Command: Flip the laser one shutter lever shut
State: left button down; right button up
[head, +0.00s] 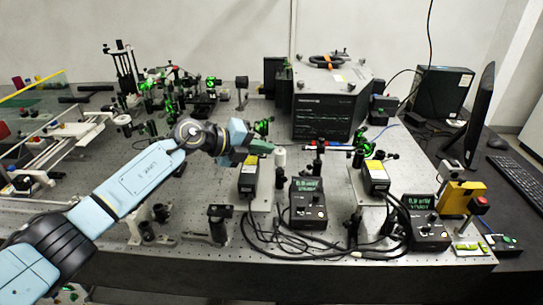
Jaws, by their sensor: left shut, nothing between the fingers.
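Two laser heads with yellow labels stand on the bench, a left one (248,177) and a right one (377,177). I cannot tell from any readable mark which is laser one. No shutter lever can be made out clearly at this size. My left gripper (268,147) is shut and empty, just above and behind the left laser head, near a small white post (281,157). I cannot tell whether it touches anything. My right gripper is not in view.
Two control boxes with green displays, one in the middle (308,208) and one at right (428,230), have looping black cables. A large dark instrument (322,118) stands behind. A yellow box (462,197) is at right. Dense optics fill the back left; the front-left bench is more open.

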pick_arm(q)
jog(key=shift+a+h+b, duration=0.3)
jog(key=shift+h+b, duration=0.3)
jog(key=shift+b, duration=0.05)
jog(key=shift+a+n+t+h+b, duration=0.4)
jog(key=shift+h+b, duration=0.2)
jog(key=shift+b, duration=0.35)
jog(key=shift+a+n+t+h+b, duration=0.3)
jog(key=shift+n+t+h+b, duration=0.4)
jog(key=shift+h, duration=0.4)
jog(key=shift+a+g+b, duration=0.15)
jog(key=shift+g+b, duration=0.15)
jog(key=shift+b, duration=0.1)
